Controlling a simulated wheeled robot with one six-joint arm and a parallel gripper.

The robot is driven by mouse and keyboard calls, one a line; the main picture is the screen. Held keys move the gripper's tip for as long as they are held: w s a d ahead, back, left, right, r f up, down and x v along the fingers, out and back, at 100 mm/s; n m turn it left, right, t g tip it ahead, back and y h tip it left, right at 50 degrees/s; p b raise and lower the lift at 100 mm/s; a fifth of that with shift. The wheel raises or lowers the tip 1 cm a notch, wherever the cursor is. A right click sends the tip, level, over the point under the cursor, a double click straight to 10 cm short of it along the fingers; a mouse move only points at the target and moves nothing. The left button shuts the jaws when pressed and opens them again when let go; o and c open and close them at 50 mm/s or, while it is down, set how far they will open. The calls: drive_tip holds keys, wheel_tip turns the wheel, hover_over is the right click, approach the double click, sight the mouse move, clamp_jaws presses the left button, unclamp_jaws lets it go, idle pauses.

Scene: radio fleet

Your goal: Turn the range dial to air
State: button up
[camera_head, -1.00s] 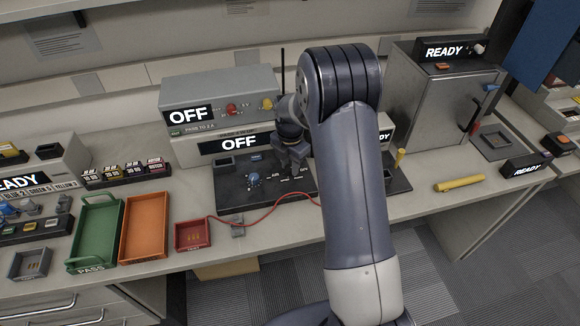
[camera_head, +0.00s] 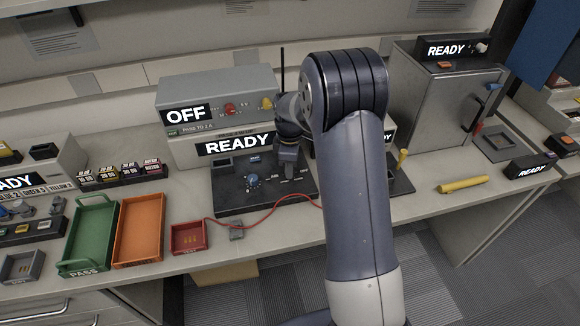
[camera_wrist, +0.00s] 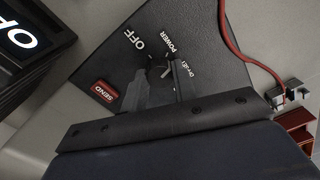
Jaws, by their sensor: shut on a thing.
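My gripper (camera_head: 288,165) reaches down onto the black panel (camera_head: 232,200) of the bench tester. In the wrist view its fingers (camera_wrist: 162,85) are shut around a small dark knob (camera_wrist: 158,71) lettered POWER, with OFF beside it. A blue dial (camera_head: 253,180) stands on the same panel, left of my gripper and apart from it. I cannot read its markings or tell its setting, nor whether it is the range dial. The tester's display (camera_head: 236,145) behind the panel reads READY.
A grey unit (camera_head: 235,83) reading OFF sits on top of the tester. A red SEND button (camera_wrist: 104,91) is near my fingers. A red cable (camera_head: 275,212) crosses the panel's front. Green (camera_head: 78,268), orange (camera_head: 136,262) and red trays (camera_head: 188,250) stand to the left.

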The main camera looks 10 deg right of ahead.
drive_tip(key=m, duration=0.5)
drive_tip(key=shift+m+b, duration=0.3)
drive_tip(key=shift+b, duration=0.05)
drive_tip(key=m, duration=0.4)
drive_tip(key=shift+m, duration=0.3)
drive_tip(key=m, duration=0.5)
drive_tip(key=shift+b, duration=0.3)
drive_tip(key=shift+a+r+m, duration=0.1)
drive_tip(key=shift+m, duration=2.6)
drive_tip(key=o, duration=1)
